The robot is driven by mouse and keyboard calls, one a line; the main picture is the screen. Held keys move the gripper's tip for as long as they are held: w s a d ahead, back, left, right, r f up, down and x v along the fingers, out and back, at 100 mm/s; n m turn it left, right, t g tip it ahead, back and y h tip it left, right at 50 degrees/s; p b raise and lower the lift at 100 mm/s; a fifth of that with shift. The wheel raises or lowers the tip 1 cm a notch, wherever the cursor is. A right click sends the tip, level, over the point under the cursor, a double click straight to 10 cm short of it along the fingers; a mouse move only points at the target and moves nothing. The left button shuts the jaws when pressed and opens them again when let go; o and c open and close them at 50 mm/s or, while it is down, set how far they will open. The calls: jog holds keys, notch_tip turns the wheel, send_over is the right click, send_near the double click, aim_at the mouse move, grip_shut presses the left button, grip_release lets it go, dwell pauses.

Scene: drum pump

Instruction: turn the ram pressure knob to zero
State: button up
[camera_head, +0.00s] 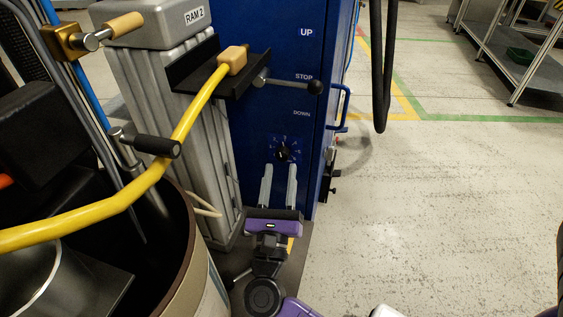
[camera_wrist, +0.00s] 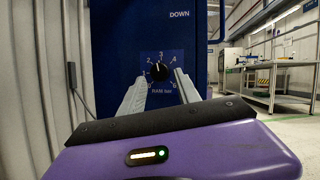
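The ram pressure knob (camera_head: 283,153) is a small black knob on the front of the blue cabinet, below the DOWN label. In the wrist view the knob (camera_wrist: 157,72) sits in a printed number scale labelled RAM bar. Its white pointer mark is on the left side, near the 2. My gripper (camera_head: 279,168) is open, with its two grey fingers pointing at the panel. In the wrist view my gripper (camera_wrist: 157,78) has one finger on each side of the dial, and the knob shows between them. I cannot tell how far the fingertips are from the panel. Nothing is held.
A lever with a black ball (camera_head: 315,87) sticks out above the knob, by the STOP label. A blue handle (camera_head: 343,108) is on the cabinet's right side. A yellow hose (camera_head: 150,178) and an open drum (camera_head: 183,262) stand at left. The floor at right is clear.

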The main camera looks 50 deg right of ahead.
aim_at(283, 158)
jog(key=shift+x, duration=1.85)
grip_shut()
jog(key=shift+s+r+n+p, duration=0.1)
jog(key=shift+n+p, duration=0.2)
